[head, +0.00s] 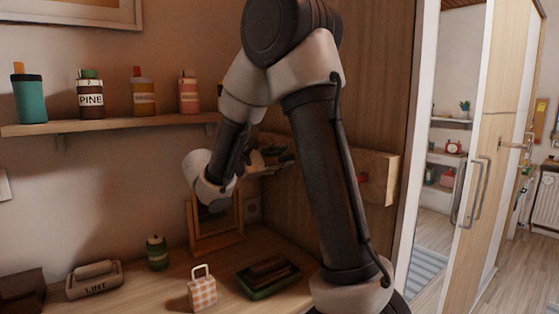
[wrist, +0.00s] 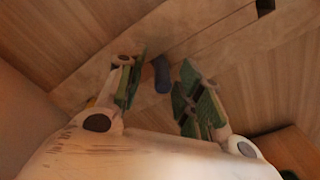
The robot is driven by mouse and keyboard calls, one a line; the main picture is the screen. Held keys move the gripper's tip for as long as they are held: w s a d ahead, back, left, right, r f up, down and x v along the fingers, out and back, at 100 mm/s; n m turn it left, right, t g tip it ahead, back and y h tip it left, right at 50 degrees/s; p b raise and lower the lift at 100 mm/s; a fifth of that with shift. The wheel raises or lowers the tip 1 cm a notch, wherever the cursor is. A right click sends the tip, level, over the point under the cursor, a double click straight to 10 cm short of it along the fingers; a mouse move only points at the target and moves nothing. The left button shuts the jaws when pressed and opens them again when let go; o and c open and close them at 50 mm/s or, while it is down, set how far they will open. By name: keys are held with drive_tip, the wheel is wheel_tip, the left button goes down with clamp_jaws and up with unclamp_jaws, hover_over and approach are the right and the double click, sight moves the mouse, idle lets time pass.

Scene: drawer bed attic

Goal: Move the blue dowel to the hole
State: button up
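The blue dowel (wrist: 161,75) shows dark in the wrist view, standing out from a pale wooden beam (wrist: 205,40). My gripper (wrist: 160,92) is open, with its green-padded fingers on either side of the dowel. A gap shows between the dowel and each finger. A dark opening (wrist: 265,7) in the beam, at the top right of the wrist view, looks like a hole. In the head view my gripper (head: 272,158) is at the left part of the wall-side beam (head: 383,166); the dowel cannot be made out there.
A small red piece (head: 363,180) sits on the beam's front. Below are a wooden frame stand (head: 218,243), a green tray (head: 270,290), a checked block (head: 202,293) and a green jar (head: 156,252) on the desk. A shelf (head: 100,126) with several jars is at left.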

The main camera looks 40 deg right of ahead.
drive_tip(key=a, duration=1.2)
drive_tip(key=shift+s+r, duration=0.2)
drive_tip(key=shift+s, duration=0.25)
drive_tip(key=s+d+f+m+g+y, duration=0.1)
drive_tip(key=s+f+m+g+y, duration=0.15)
drive_tip(key=s+f+y, duration=0.95)
drive_tip(key=s+r+m+t+y, duration=0.4)
drive_tip(key=s+m+t+y, duration=0.1)
drive_tip(key=s, duration=0.6)
drive_tip(key=shift+d+r+m+t+y, duration=0.2)
drive_tip(key=shift+r+m+t+y, duration=0.15)
drive_tip(key=shift+m, duration=0.4)
